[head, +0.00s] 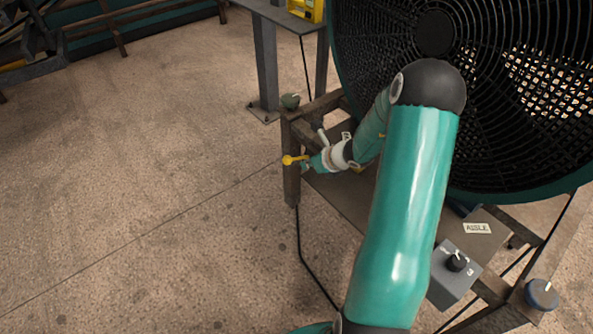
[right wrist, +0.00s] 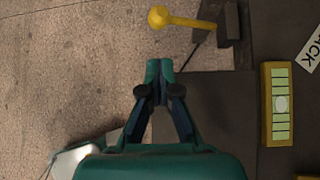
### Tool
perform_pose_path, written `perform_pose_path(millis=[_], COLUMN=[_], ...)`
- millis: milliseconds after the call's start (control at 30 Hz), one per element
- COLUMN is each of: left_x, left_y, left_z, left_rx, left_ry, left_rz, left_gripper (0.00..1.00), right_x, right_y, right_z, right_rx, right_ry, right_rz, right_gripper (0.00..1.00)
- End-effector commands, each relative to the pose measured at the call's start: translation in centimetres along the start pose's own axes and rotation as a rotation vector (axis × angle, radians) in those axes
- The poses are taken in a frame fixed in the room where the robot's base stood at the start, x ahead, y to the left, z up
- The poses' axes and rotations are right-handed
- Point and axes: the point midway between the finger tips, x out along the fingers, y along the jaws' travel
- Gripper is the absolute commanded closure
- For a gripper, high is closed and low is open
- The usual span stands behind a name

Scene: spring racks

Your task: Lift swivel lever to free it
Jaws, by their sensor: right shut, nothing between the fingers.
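The swivel lever is a yellow handle with a round knob (head: 291,160), on the post at the left end of the fan's frame. In the right wrist view the lever (right wrist: 187,20) points left from a dark post, knob at its free end. My right gripper (head: 315,163) is right beside the lever in the head view, partly hidden by its own arm. In the right wrist view the gripper's teal fingertips (right wrist: 160,69) are together and empty, just below the lever with a visible gap in the picture. My left gripper is not in view.
A large black-grilled fan (head: 436,32) stands behind my arm. A grey box with a knob (head: 455,268) and an AISLE label (head: 477,228) are at lower right. A yellow-framed level gauge (right wrist: 280,104) sits right of the fingers. Open floor lies left.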

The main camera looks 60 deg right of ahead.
Motion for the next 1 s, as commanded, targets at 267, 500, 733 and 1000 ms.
perform_pose_path(millis=[267,500,733,1000], left_x=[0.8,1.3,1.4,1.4], left_y=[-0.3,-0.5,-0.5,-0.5], left_z=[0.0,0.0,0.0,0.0], left_rx=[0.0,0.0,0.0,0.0], left_ry=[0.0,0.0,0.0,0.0], left_rz=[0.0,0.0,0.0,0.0], left_gripper=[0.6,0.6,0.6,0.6], right_x=[4.1,7.9,9.6,9.7], right_y=[0.1,0.1,0.1,0.1], right_z=[-0.2,-0.1,0.0,0.0], right_rx=[-0.003,-0.003,-0.004,-0.004], right_ry=[0.003,0.003,0.002,0.002], right_rz=[0.004,0.002,0.001,0.001], right_gripper=[1.0,1.0,1.0,1.0])
